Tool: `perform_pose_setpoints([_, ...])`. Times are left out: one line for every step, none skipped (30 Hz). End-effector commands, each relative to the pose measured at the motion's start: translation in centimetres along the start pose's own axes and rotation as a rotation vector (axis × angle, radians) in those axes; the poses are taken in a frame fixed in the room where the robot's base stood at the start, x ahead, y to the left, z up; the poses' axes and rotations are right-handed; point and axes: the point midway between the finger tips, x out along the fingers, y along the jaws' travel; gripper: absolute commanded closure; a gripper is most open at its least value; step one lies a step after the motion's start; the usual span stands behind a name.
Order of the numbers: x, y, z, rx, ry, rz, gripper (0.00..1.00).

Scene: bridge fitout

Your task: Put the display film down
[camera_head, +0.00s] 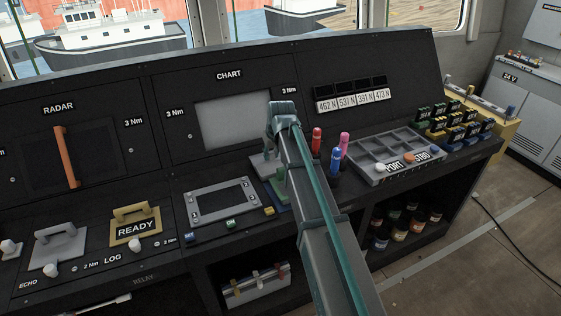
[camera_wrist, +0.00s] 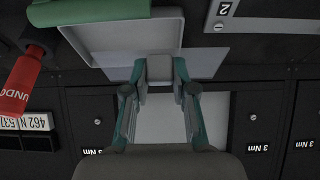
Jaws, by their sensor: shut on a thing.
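My gripper (camera_wrist: 160,100) is shut on a small grey grip block (camera_wrist: 160,68). The block appears joined to a thin, see-through grey sheet, the display film (camera_wrist: 207,63), in the wrist view. The film is partly in front of a pale shallow tray (camera_wrist: 100,62); whether they touch I cannot tell. In the head view my gripper (camera_head: 271,148) is above the console ledge, in front of the right part of the chart panel, and my arm hides much of what it holds. The grey chart screen (camera_head: 233,122) is behind it to the left; it also shows in the wrist view (camera_wrist: 180,121).
A grey-framed display (camera_head: 220,202) lies on the ledge left of my gripper. Red (camera_head: 316,141) and pink (camera_head: 344,142) bottles and a blue one (camera_head: 335,160) stand to the right. Beyond them is a compartmented grey tray (camera_head: 372,176). A green piece (camera_wrist: 90,10) is near the pale tray.

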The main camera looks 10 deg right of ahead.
Motion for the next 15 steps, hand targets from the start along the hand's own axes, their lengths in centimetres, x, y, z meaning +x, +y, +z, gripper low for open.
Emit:
perform_pose_setpoints([0.7,1.0,-0.9,0.002,-0.003,0.000,1.00])
perform_pose_setpoints([1.1,1.6,-1.3,0.003,-0.002,0.000,1.00])
perform_pose_setpoints([1.7,2.2,-1.7,0.003,-0.002,0.000,1.00])
perform_pose_setpoints([2.2,2.7,-2.0,0.003,-0.003,0.000,1.00])
perform_pose_setpoints([2.8,3.0,-2.1,0.001,-0.004,0.000,1.00])
perform_pose_setpoints([3.6,3.4,-2.0,0.001,-0.003,0.000,1.00])
perform_pose_setpoints([4.3,3.7,-2.0,0.002,-0.004,0.000,1.00])
perform_pose_setpoints([4.8,4.0,-2.1,0.002,-0.004,0.000,1.00])
perform_pose_setpoints([5.5,4.4,-2.2,0.002,-0.003,0.000,1.00])
perform_pose_setpoints([6.0,4.7,-2.2,0.002,-0.003,0.000,1.00])
perform_pose_setpoints([6.4,4.8,-2.2,0.001,-0.003,0.000,1.00])
perform_pose_setpoints([6.9,5.1,-2.3,0.000,-0.002,0.000,1.00])
perform_pose_setpoints([7.2,5.2,-2.3,0.000,-0.001,0.000,1.00])
perform_pose_setpoints([7.4,5.3,-2.3,0.000,-0.001,0.000,1.00])
perform_pose_setpoints([7.7,5.4,-2.3,0.000,-0.001,0.000,1.00])
